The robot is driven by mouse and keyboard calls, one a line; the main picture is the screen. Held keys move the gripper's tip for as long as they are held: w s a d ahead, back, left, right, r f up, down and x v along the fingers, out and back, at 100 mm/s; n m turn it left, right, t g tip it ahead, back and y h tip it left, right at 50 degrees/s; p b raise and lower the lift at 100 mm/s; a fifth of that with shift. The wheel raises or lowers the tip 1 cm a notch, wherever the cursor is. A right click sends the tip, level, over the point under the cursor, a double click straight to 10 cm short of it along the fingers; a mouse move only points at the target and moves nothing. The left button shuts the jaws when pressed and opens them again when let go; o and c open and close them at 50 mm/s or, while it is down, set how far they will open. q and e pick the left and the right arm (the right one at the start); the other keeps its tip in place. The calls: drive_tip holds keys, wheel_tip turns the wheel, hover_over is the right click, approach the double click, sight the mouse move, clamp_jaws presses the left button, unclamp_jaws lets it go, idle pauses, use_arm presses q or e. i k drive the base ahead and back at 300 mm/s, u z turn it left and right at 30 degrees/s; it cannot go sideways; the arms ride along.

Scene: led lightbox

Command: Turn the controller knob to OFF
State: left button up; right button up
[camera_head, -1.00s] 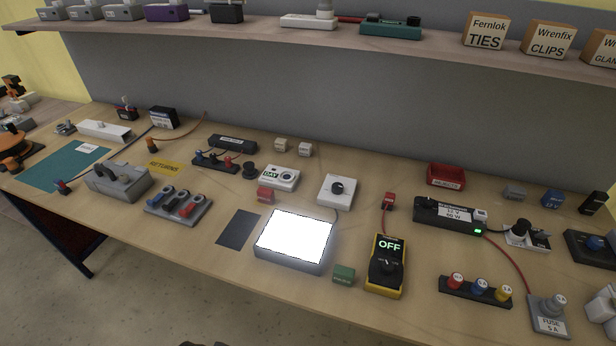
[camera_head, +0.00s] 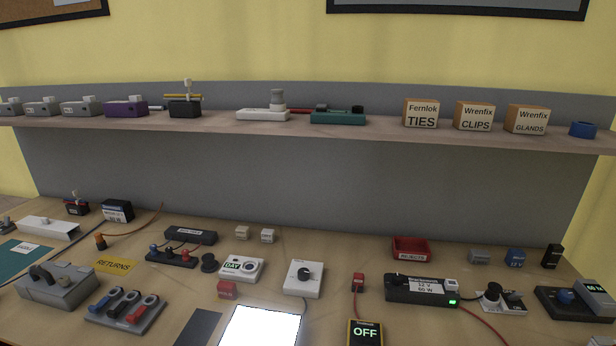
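The knob's marked position is too small to read. A cable leaves the box's front side toward the lightbox. The lightbox panel (camera_head: 262,326) glows bright white at the bottom edge and is partly cut off. Neither of my grippers is in view.
A white unit marked DAY (camera_head: 241,268) stands left of the controller. A red block (camera_head: 228,290) sits before it. A yellow meter reading OFF (camera_head: 365,332) is at the bottom edge. A black power supply (camera_head: 421,290) stands right. A shelf (camera_head: 330,133) runs above the bench.

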sight(566, 298)
drive_tip(key=z, duration=1.6)
